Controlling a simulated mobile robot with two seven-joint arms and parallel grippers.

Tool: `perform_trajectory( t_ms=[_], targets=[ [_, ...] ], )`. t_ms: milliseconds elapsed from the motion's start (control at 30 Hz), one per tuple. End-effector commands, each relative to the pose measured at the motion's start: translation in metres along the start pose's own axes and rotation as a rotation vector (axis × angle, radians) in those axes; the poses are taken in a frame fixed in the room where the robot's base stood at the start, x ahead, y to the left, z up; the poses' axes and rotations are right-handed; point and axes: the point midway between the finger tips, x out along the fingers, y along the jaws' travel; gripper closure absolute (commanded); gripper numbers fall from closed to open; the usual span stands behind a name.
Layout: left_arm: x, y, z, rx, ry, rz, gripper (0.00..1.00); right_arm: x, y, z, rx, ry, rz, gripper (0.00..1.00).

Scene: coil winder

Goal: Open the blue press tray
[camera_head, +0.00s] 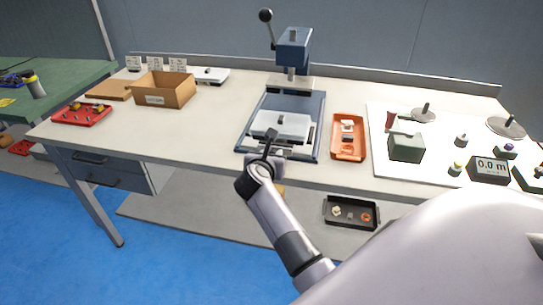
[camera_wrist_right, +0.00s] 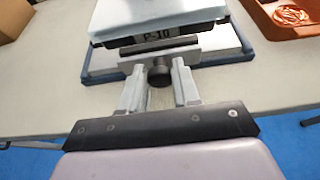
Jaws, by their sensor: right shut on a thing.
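The blue press (camera_head: 293,48) stands at the back of the bench, with a dark blue frame (camera_head: 314,140) reaching toward the front edge. A pale tray block (camera_head: 280,124) sits within that frame. In the right wrist view the pale tray block (camera_wrist_right: 155,14) has a dark label strip and a grey front bar (camera_wrist_right: 185,60) with a dark round knob (camera_wrist_right: 160,74). My right gripper (camera_head: 269,146) is at the front of the tray. Its two fingers (camera_wrist_right: 159,80) stand on either side of the knob and are shut on it. My left gripper is not in view.
An orange tray (camera_head: 349,150) lies close to the right of the press frame. A cardboard box (camera_head: 165,90) and a red tray (camera_head: 82,114) are at the left. A white mat (camera_head: 388,170) with instruments covers the right. A black bin (camera_head: 350,212) is below the bench front.

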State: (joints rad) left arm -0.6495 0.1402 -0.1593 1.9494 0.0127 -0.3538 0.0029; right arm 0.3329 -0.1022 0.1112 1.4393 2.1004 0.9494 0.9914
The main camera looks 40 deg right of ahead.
Motion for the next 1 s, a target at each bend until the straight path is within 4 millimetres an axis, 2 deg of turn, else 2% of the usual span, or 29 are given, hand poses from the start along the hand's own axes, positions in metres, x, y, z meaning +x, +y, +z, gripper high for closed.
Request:
perform_trajectory(
  t_ms=[167,200,267,667,767,1000],
  targets=[
    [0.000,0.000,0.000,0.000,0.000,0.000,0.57,-0.001,0.002,0.002,0.001,-0.003,0.005,1.00],
    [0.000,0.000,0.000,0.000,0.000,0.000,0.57,-0.001,0.002,0.002,0.001,-0.003,0.005,0.62],
    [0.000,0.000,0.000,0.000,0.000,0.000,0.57,-0.001,0.002,0.002,0.001,-0.003,0.004,0.44],
    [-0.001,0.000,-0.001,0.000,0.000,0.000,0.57,-0.002,0.000,0.005,0.002,0.000,0.000,0.44],
    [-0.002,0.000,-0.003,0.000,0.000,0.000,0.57,-0.007,0.001,0.017,0.006,-0.002,0.001,0.44],
    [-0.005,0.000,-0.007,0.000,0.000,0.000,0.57,-0.028,0.001,0.068,0.009,-0.003,0.003,0.44]
  ],
)
